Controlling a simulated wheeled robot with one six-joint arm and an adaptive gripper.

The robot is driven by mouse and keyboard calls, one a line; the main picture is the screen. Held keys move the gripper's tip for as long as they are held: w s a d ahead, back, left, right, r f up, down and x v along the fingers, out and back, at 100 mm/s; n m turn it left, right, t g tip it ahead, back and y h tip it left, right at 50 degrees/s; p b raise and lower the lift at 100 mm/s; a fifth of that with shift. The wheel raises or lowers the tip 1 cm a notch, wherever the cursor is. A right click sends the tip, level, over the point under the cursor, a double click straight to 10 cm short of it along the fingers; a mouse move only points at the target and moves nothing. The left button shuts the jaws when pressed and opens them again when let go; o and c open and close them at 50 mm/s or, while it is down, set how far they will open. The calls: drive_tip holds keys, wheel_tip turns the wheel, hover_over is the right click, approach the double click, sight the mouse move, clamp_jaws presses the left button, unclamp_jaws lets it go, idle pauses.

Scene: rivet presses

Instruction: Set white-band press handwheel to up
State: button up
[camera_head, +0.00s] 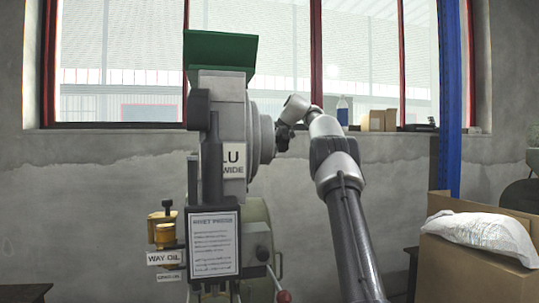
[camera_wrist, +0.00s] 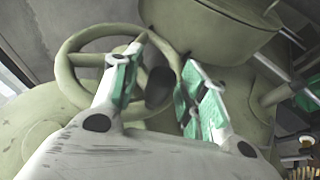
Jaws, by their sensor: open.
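In the wrist view, a pale olive handwheel (camera_wrist: 98,33) with a round rim and spokes sits in front of my gripper (camera_wrist: 165,58). My gripper is open, its two green-padded fingers spread on either side of the right part of the rim. A dark rounded part (camera_wrist: 159,88) shows between the fingers. I cannot tell whether either finger touches the wheel. In the head view, a grey press (camera_head: 222,88) with a green top stands in the middle, and the end of my arm reaches behind its right side. My fingertips are hidden there, and no white band is clearly visible.
A cardboard box (camera_head: 465,268) with a white sack (camera_head: 482,236) stands at the right. Oil cups (camera_head: 164,232) and a red-knobbed lever (camera_head: 284,296) stick out from the press. In the wrist view, a large rounded housing (camera_wrist: 215,28) lies close beyond the fingers.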

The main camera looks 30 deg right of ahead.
drive_tip(key=s+d+r, duration=0.2)
drive_tip(key=s, duration=0.5)
drive_tip(key=s+d+r, duration=0.1)
drive_tip(key=s+d, duration=0.2)
drive_tip(key=s, duration=0.4)
drive_tip(key=shift+d+r, duration=0.2)
drive_tip(key=shift+r, duration=0.2)
drive_tip(key=shift+s, duration=0.1)
